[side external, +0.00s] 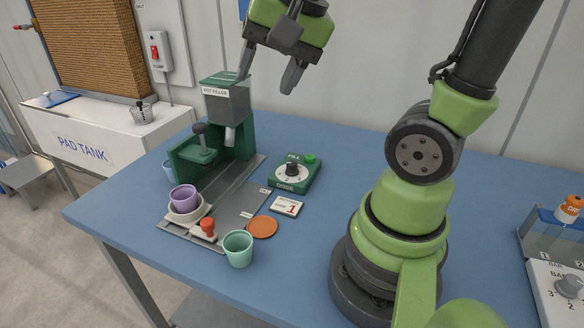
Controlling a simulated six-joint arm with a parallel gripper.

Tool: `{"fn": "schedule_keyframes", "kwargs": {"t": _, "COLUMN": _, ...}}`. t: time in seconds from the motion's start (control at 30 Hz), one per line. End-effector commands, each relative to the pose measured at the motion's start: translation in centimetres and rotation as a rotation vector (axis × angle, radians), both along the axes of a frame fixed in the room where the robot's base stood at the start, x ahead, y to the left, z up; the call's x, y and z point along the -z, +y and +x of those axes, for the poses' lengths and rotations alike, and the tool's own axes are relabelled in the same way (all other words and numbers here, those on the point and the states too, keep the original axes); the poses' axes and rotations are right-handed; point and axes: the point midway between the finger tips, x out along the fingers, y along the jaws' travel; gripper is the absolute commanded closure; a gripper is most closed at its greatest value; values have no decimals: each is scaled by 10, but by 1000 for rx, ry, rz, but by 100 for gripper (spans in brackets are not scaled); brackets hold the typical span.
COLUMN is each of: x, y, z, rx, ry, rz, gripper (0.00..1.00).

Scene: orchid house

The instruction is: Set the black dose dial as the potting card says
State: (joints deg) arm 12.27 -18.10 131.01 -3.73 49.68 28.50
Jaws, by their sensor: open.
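The black dose dial (292,169) is a knob on a white-faced plate atop a green box (299,184) in the middle of the blue table. Its pointer setting is too small to read.
A green pot filler (229,105) stands left of the dial box. A purple pot (184,197), red-knobbed piece (208,227), mint pot (238,248) and orange disc (262,227) are nearer the front. Another control box (560,290) sits at the right edge.

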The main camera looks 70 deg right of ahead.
Motion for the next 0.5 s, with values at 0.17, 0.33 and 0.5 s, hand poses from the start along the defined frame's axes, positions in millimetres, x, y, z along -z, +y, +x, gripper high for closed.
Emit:
{"fn": "schedule_keyframes", "kwargs": {"t": 0.17, "x": 39, "y": -59, "z": 36, "rx": 481, "ry": 157, "rz": 126, "gripper": 47}}
{"fn": "schedule_keyframes", "kwargs": {"t": 0.33, "x": 90, "y": -117, "z": 50, "rx": 929, "ry": 274, "rz": 223, "gripper": 47}}
{"fn": "schedule_keyframes", "kwargs": {"t": 0.5, "x": 137, "y": -158, "z": 46, "rx": 1262, "ry": 347, "rz": 282, "gripper": 47}}
